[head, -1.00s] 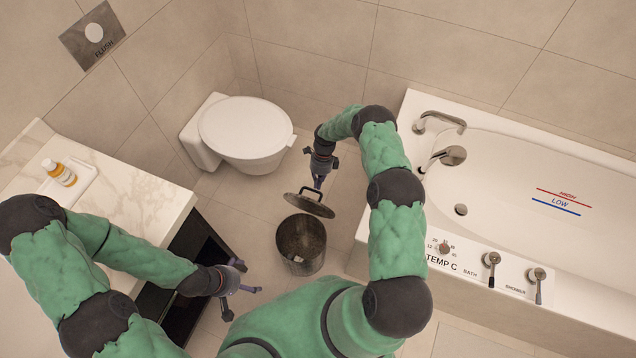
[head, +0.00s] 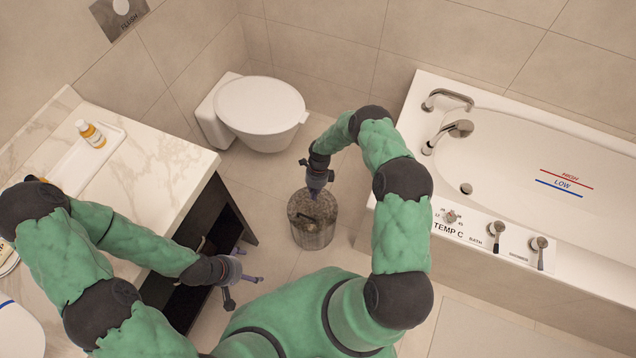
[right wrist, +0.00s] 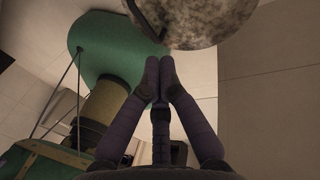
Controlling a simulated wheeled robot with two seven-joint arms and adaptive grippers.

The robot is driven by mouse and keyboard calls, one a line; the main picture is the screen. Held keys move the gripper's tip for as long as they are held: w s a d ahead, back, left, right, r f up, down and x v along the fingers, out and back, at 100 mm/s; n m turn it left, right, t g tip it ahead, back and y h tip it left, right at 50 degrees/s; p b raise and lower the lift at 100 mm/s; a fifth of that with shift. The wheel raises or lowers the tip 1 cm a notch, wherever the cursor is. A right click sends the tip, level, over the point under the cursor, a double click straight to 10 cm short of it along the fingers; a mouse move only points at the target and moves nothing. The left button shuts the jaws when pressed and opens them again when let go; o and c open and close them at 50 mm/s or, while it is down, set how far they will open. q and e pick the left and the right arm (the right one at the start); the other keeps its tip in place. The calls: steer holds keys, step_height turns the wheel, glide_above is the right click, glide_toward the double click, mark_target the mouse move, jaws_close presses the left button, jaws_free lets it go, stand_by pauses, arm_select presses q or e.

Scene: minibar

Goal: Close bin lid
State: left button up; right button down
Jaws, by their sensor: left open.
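The metal bin (head: 313,238) stands on the floor between the toilet and the bathtub. Its round lid (head: 325,207) lies over the top, and no dark opening shows. The lid, with its dark handle, also shows at the top of the right wrist view (right wrist: 210,22). My right gripper (head: 315,193) is just over the lid's far part. In the right wrist view its fingertips (right wrist: 160,62) are together beside the lid and handle, with nothing seen between them; contact is unclear. My left gripper (head: 250,282) is open and empty, left of the bin by the vanity.
The toilet (head: 262,112) stands behind the bin to the left. The bathtub (head: 500,180) with its taps is on the right. The marble vanity counter (head: 150,165), with a tray and bottle on it, is on the left. Bare floor surrounds the bin.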

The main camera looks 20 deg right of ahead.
steer(key=b, duration=0.2)
glide_above(308, 224)
steer(key=f, duration=0.6)
steer(key=shift+w+d+f, duration=0.15)
steer(key=shift+w+d, duration=0.25)
arm_select(q)
steer(key=shift+s+a+f, duration=0.1)
steer(key=shift+a+f, duration=0.05)
steer(key=shift+f, duration=0.5)
steer(key=shift+s+a+f, duration=0.1)
steer(key=shift+f, duration=0.5)
arm_select(e)
steer(key=shift+s+a+f+t+h, duration=0.2)
steer(key=shift+a+f+t+h, duration=0.05)
steer(key=shift+f, duration=0.4)
steer(key=shift+s+a+f+t+h, duration=0.2)
steer(key=shift+a+f+t+h, duration=0.05)
steer(key=shift+f, duration=0.4)
